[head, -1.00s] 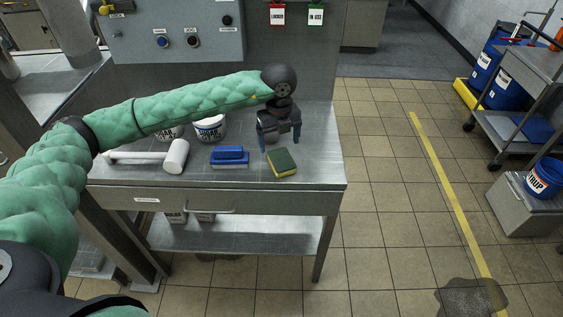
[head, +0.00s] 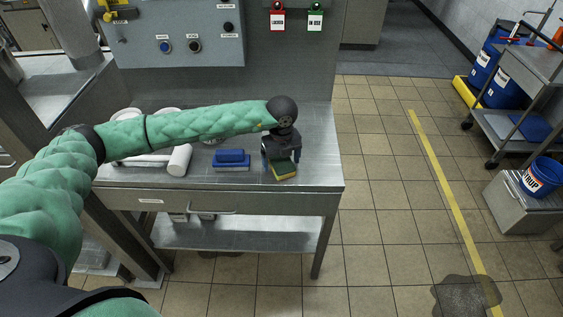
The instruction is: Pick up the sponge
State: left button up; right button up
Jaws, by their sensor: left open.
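The sponge (head: 284,168), green on top with a yellow lower layer, lies on the steel table (head: 320,170) near its front right part. My left gripper (head: 281,158) points down right at the sponge, with its jaws open. The gripper covers the far part of the sponge, and I cannot tell whether the fingers touch it. My right gripper does not show.
A blue brush (head: 231,160) lies just left of the sponge. A white mallet-like tool (head: 179,160) lies further left. White tubs behind are mostly hidden by my arm.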

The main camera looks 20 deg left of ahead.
aim_at(283, 163)
pick_arm(q)
jog(key=shift+f, duration=0.2)
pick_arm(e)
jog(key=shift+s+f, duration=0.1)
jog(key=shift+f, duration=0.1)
pick_arm(q)
jog(key=shift+c, duration=0.3)
jog(key=c, duration=1)
jog(key=shift+c, duration=0.4)
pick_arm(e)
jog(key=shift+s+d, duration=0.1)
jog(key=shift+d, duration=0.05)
pick_arm(q)
jog(key=shift+r, duration=0.1)
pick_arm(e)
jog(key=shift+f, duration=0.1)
